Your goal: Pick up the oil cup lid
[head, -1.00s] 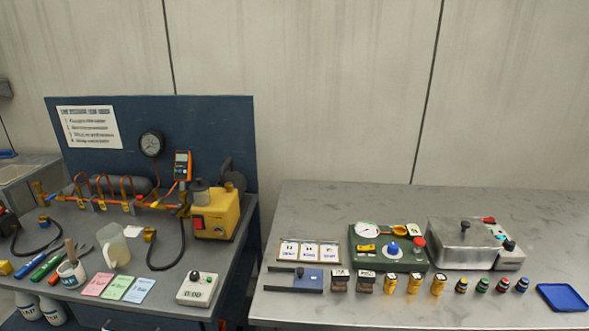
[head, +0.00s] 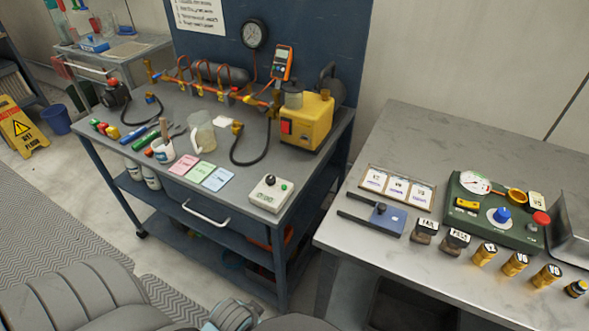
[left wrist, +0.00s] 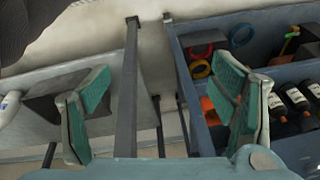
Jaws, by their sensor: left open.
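A yellow pump (head: 306,125) stands at the right end of the blue cart's top. A grey cylindrical cup with a darker top (head: 292,95) sits on the pump; I cannot tell for sure whether this top is the oil cup lid. My left gripper (left wrist: 162,80) shows in the left wrist view, its two teal-padded fingers wide apart with nothing between them. It faces the metal legs and lower shelf of the cart, away from the pump. My right gripper is not in view.
Dark bottles (left wrist: 300,100) stand on a lower shelf. A grey workbench (head: 400,137) stands to the right.

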